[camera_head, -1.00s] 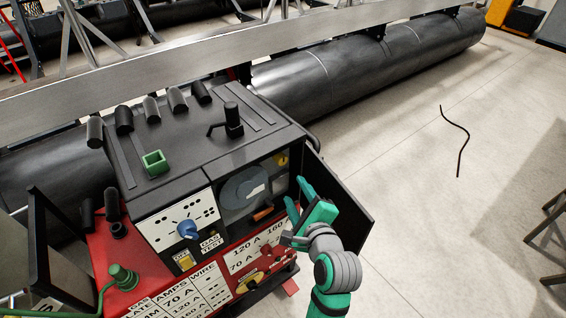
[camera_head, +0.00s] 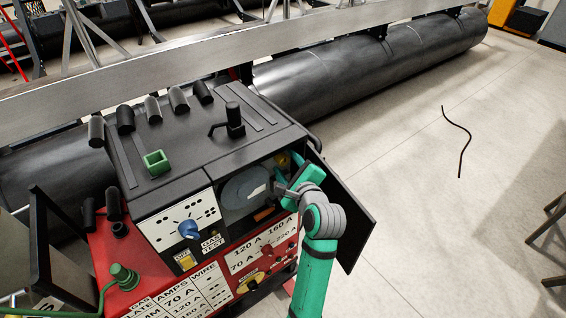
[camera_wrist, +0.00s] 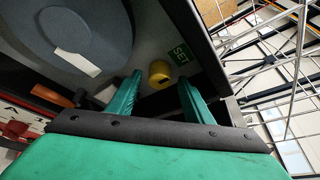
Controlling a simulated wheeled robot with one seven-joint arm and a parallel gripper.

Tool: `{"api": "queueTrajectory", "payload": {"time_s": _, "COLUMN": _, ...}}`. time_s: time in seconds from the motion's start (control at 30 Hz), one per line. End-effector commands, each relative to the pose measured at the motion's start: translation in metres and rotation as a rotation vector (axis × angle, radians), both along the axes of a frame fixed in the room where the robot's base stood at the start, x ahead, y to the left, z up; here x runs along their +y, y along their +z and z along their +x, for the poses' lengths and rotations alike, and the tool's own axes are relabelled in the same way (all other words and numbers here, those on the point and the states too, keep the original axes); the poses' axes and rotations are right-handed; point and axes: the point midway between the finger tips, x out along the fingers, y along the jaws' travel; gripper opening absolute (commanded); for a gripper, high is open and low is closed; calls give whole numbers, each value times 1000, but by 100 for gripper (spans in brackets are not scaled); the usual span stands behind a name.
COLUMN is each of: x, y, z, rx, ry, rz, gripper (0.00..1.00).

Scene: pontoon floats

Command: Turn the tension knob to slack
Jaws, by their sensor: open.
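A yellow round knob (camera_wrist: 159,73) sits on the back wall of the open compartment of the red and black welding machine (camera_head: 165,213). A small green label, which seems to read SET (camera_wrist: 180,53), is beside it. In the head view only a bit of the yellow knob (camera_head: 283,160) shows behind my gripper. My green gripper (camera_head: 284,170) reaches into the compartment. In the wrist view my gripper (camera_wrist: 159,84) is open, with one finger on each side of the knob. I cannot tell whether the fingers touch it.
A grey-blue wire spool (camera_wrist: 75,35) fills the compartment's left part. An orange part (camera_wrist: 52,96) lies below it. The dark compartment door (camera_head: 350,215) stands open at the right, close to my arm. Bare floor (camera_head: 430,220) is beyond the door.

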Motion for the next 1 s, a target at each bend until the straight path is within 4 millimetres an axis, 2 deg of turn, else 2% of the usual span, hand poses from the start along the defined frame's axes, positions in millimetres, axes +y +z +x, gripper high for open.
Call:
{"api": "queueTrajectory", "payload": {"time_s": 0.13, "x": 6, "y": -2, "z": 8, "rx": 0, "ry": 5, "rz": -1, "gripper": 46}}
{"api": "queueTrajectory", "payload": {"time_s": 0.43, "x": 11, "y": -3, "z": 10, "rx": 0, "ry": 10, "rz": 0, "gripper": 46}}
{"api": "queueTrajectory", "payload": {"time_s": 0.6, "x": 10, "y": -3, "z": 9, "rx": 0, "ry": 10, "rz": 0, "gripper": 6}}
{"api": "queueTrajectory", "payload": {"time_s": 1.0, "x": 9, "y": -5, "z": 9, "rx": -28, "ry": 9, "rz": -41, "gripper": 5}}
